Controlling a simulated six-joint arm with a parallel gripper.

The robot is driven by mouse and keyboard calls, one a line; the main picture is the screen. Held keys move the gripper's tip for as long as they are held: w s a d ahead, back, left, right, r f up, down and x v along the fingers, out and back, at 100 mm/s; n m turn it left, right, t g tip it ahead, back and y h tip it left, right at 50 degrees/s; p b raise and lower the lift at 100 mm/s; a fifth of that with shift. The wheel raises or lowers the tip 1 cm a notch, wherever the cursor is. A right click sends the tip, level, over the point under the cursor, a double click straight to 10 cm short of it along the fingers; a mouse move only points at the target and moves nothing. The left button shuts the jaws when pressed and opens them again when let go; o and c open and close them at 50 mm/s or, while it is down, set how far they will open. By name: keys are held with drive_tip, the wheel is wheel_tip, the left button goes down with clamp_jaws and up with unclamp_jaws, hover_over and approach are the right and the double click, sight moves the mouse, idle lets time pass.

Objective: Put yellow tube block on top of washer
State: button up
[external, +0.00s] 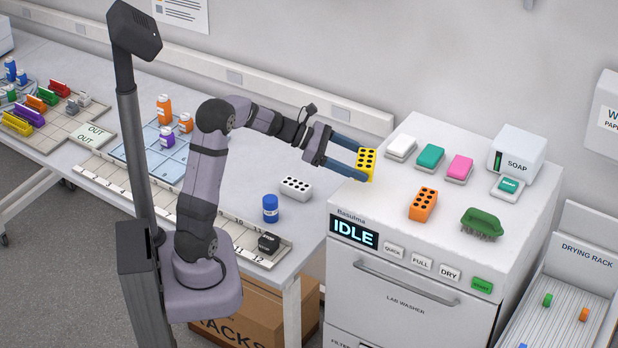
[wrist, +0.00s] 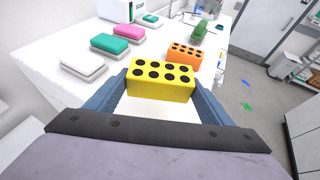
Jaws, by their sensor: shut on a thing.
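The yellow tube block (external: 366,164), with black holes in its top, is between the blue fingers of my gripper (external: 352,158). In the wrist view the yellow tube block (wrist: 160,79) fills the space between both fingertips (wrist: 160,84), and my gripper is shut on it. The washer (external: 400,222) is a white cabinet with an IDLE display. The block is at the left edge of the washer's top. I cannot tell whether it touches the surface.
On the washer top are an orange tube block (external: 423,204), a green brush (external: 481,223), white, teal (external: 430,157) and pink (external: 459,168) sponges, and a soap box (external: 516,156). A white block (external: 295,188) and blue bottle (external: 270,208) stand on the bench. The washer's front left top is clear.

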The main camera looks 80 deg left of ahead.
sight(356, 187)
drive_tip(key=shift+f+b, duration=1.55)
drive_tip(key=shift+f, duration=0.65)
drive_tip(key=shift+f+b, duration=0.5)
drive_tip(key=shift+f, duration=0.15)
drive_tip(key=o, duration=1.3)
drive_tip(key=shift+s, duration=0.1)
drive_tip(key=shift+s+a+r+b, duration=0.25)
drive_tip(key=shift+s+a+b, duration=0.1)
drive_tip(key=shift+s, duration=0.15)
drive_tip(key=shift+b+v, duration=0.9)
drive_tip(key=shift+v, duration=2.05)
drive_tip(key=shift+r, duration=0.1)
